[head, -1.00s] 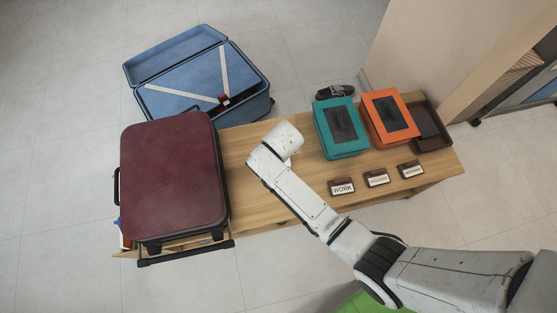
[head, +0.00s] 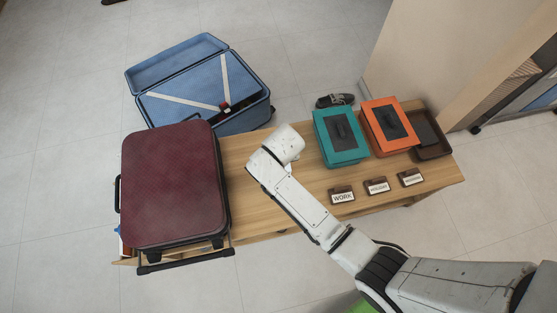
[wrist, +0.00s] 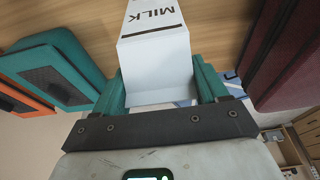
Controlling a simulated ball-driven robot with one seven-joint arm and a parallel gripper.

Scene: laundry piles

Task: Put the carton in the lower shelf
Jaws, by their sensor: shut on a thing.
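The white milk carton (wrist: 155,60), marked MILK in dark letters, lies between the teal fingers of my gripper (wrist: 160,84) in the wrist view. The fingers are shut on its two sides. In the head view my white arm reaches over the wooden bench, and its wrist hides the gripper and carton. The wooden bench top (head: 238,165) shows between the dark red suitcase and the teal box.
A dark red suitcase (head: 172,185) fills the bench's left end. An open blue suitcase (head: 190,70) and a black shoe (head: 335,100) lie behind.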

